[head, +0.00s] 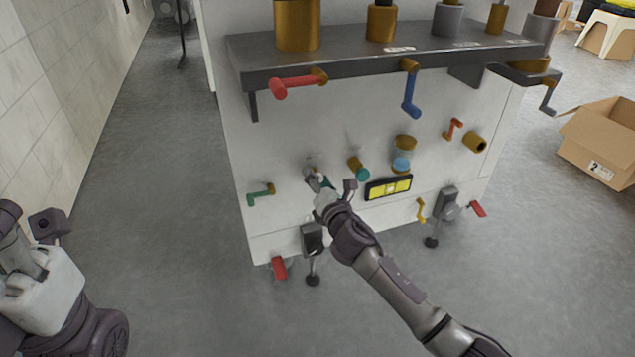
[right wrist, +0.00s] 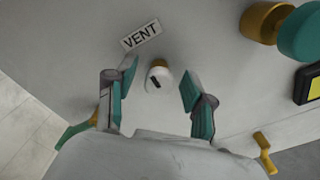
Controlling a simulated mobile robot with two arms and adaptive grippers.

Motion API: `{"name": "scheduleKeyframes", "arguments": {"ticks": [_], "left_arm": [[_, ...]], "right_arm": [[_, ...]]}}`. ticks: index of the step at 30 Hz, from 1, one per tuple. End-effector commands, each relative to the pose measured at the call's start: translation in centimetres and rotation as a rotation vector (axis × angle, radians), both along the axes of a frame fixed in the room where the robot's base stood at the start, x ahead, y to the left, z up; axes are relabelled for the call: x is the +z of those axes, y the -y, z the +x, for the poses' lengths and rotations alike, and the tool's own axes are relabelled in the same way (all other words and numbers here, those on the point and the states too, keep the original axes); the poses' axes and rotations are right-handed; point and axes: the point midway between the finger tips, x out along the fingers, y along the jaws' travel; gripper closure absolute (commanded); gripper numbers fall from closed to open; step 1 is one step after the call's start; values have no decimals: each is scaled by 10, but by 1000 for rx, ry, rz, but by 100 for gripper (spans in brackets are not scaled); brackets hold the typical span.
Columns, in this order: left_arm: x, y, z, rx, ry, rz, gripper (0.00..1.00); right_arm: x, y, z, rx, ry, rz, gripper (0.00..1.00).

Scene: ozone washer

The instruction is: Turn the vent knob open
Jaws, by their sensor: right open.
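The vent knob (right wrist: 158,77) is a small pale round knob with a black slanted mark on its face, under a VENT label (right wrist: 141,35) on the white machine panel. My right gripper (right wrist: 158,97) is open, with one teal-lined finger on each side of the knob and a gap to it on both sides. In the head view my right gripper (head: 321,183) is at the lower left part of the panel and largely covers the knob. Of my left arm only a part shows at the left edge; its fingers are not visible.
A green-handled valve (head: 261,195) is left of my right gripper; a teal-capped brass fitting (head: 358,168) and a yellow gauge (head: 388,187) are right of it. A dark shelf (head: 350,68) with red and blue handles juts out above. A cardboard box (head: 600,145) stands on the floor at right.

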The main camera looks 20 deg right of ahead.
Motion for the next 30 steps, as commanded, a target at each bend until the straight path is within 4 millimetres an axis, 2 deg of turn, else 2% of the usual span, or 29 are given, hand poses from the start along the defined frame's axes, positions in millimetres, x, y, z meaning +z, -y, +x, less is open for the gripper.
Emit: {"name": "scheduleKeyframes", "arguments": {"ticks": [8,18,30], "left_arm": [[1,0,0,0,3,0,58],[1,0,-1,0,3,0,58],[3,0,-1,-1,2,-1,58]], "right_arm": [[0,0,1,1,1,0,47],[0,0,1,0,0,0,100],[1,0,1,-1,-3,64,100]]}}
